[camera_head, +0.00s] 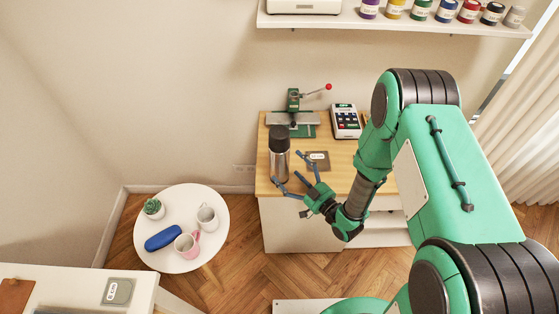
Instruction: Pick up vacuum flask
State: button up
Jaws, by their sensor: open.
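The vacuum flask (279,158) stands upright on the wooden-topped cabinet, near its front left edge. It has a silver body and a dark top. My gripper (290,172) is open, with its fingers spread toward the flask from the right. One finger overlaps the lower part of the flask in the picture and the other is to its right. I cannot tell whether they touch it. Nothing is held.
A green press (293,117) and a calculator-like device (346,121) stand behind on the cabinet top (268,188). A grey flat item (317,160) lies right of the flask. A round white table (211,250) with mugs, a plant and a blue case stands left. A shelf (400,25) hangs above.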

aim_at(288, 160)
jog(key=shift+b+x, duration=0.4)
jog(key=shift+x, duration=1.9)
jog(key=c, duration=1.5)
notch_tip(288, 160, up, 4)
jog(key=shift+f+p, duration=0.1)
jog(key=shift+p, duration=0.55)
jog(key=s+d, duration=0.1)
jog(key=s, duration=0.4)
jog(key=s+d+p, duration=0.1)
jog(key=s+d, duration=0.1)
jog(key=s, duration=0.3)
jog(key=s+d+r, duration=0.1)
jog(key=s, duration=0.4)
jog(key=shift+s+d+p, duration=0.2)
jog(key=shift+d+p, duration=0.05)
jog(key=shift+p, duration=0.1)
